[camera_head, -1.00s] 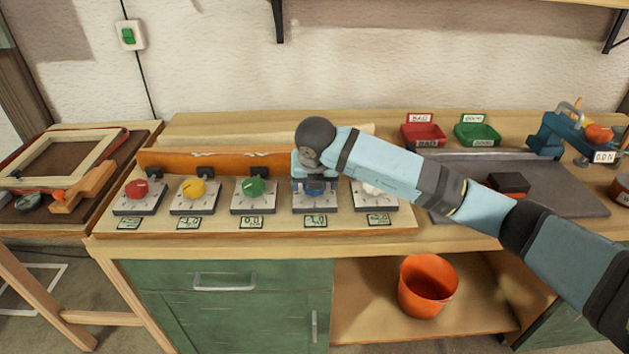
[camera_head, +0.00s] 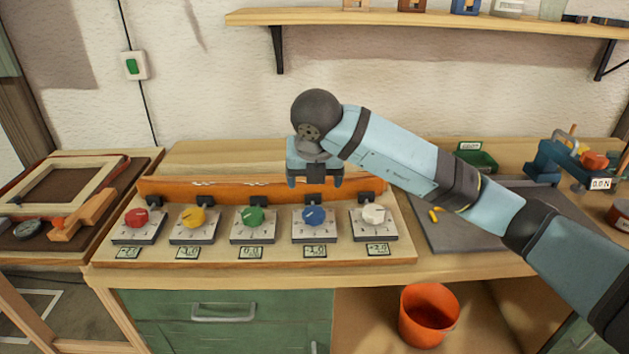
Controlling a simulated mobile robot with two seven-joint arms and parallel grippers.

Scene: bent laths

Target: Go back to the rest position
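My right arm comes in from the right. Its gripper (camera_head: 314,181) points down above the blue knob (camera_head: 313,215), clear of it. Its two dark fingertips are apart with nothing between them. The row of knobs also has a red knob (camera_head: 137,217), a yellow knob (camera_head: 193,217), a green knob (camera_head: 252,217) and a white knob (camera_head: 373,213). Each sits on a dial plate with a small display in front. My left gripper is not in view.
An orange lath (camera_head: 215,188) runs behind the knobs. My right forearm partly covers the dark mat (camera_head: 440,237) and hides what lies behind it. A shelf (camera_head: 420,22) hangs above.

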